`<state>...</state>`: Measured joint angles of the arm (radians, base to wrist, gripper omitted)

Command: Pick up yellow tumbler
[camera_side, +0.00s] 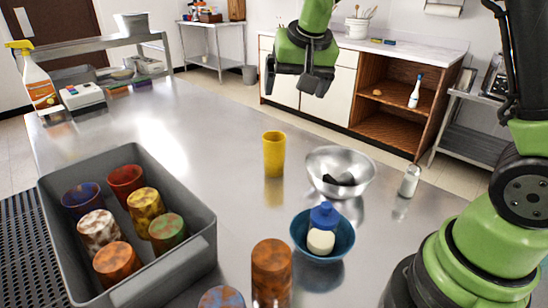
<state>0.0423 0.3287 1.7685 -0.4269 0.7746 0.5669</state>
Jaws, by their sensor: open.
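The yellow tumbler (273,154) stands upright on the steel table near its middle, left of a metal bowl. Nothing touches it. My gripper (296,86) is open and empty, pointing down. In the picture it appears above and slightly right of the yellow tumbler, clear of the tabletop. The exact distance between them cannot be told from this one view.
A grey bin (200,262) with several patterned tumblers stands front left. A metal bowl (325,160), a blue bowl (345,245) and a shaker (410,181) are to the right. A brown tumbler (271,272) stands in front. The table left of the yellow tumbler is clear.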

